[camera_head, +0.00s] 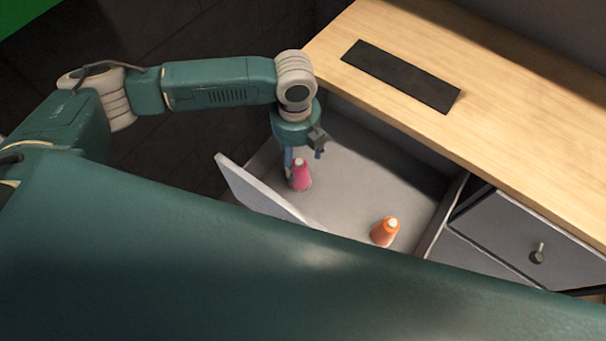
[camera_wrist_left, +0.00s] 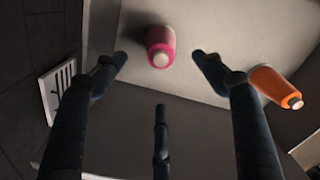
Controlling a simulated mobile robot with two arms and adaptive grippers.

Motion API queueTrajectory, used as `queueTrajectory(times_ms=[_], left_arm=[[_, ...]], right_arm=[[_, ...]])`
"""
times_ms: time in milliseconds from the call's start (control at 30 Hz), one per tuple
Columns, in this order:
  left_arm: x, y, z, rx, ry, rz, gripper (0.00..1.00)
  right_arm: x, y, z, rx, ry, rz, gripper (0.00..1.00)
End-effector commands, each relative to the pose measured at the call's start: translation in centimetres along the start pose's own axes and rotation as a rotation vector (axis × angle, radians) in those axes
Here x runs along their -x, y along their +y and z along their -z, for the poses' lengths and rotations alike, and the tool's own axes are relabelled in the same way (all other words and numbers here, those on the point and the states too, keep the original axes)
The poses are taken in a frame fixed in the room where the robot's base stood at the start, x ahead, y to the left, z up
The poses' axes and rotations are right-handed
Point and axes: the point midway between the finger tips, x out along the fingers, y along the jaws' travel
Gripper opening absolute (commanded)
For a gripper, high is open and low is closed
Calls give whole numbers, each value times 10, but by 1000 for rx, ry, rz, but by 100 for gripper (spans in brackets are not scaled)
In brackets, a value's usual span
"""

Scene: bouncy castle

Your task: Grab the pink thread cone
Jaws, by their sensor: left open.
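The pink thread cone (camera_head: 301,176) stands upright in an open grey drawer (camera_head: 350,180), near the drawer's left side. It also shows in the left wrist view (camera_wrist_left: 160,46), ahead of and between the fingertips. My left gripper (camera_head: 303,154) reaches down into the drawer right at the pink cone. In the left wrist view its fingers (camera_wrist_left: 160,65) are spread apart with nothing between them. In the head view, a finger shows close beside the cone; I cannot tell whether it touches. My right gripper is not in view.
An orange thread cone (camera_head: 385,231) stands in the same drawer, to the right of the pink one. The wooden desktop (camera_head: 500,120) with a flat black panel (camera_head: 402,76) lies above and behind. A shut drawer with a knob (camera_head: 538,254) is at right.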

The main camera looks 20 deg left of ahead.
Motion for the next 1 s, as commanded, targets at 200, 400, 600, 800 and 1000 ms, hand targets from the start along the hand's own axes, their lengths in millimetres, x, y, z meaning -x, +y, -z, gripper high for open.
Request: queueTrajectory(times_ms=[200,400,600,800,1000], left_arm=[[-23,1,-2,-1,0,-4,70],[-53,0,-2,-1,0,-2,70],[-70,0,-2,-2,-1,-2,70],[-95,-5,-6,-1,-1,-3,70],[-118,-5,-6,-1,-1,-2,70]], right_arm=[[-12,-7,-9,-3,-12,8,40],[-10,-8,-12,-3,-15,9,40],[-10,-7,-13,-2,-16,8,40],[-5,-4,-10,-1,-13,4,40],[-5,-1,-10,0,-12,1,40]])
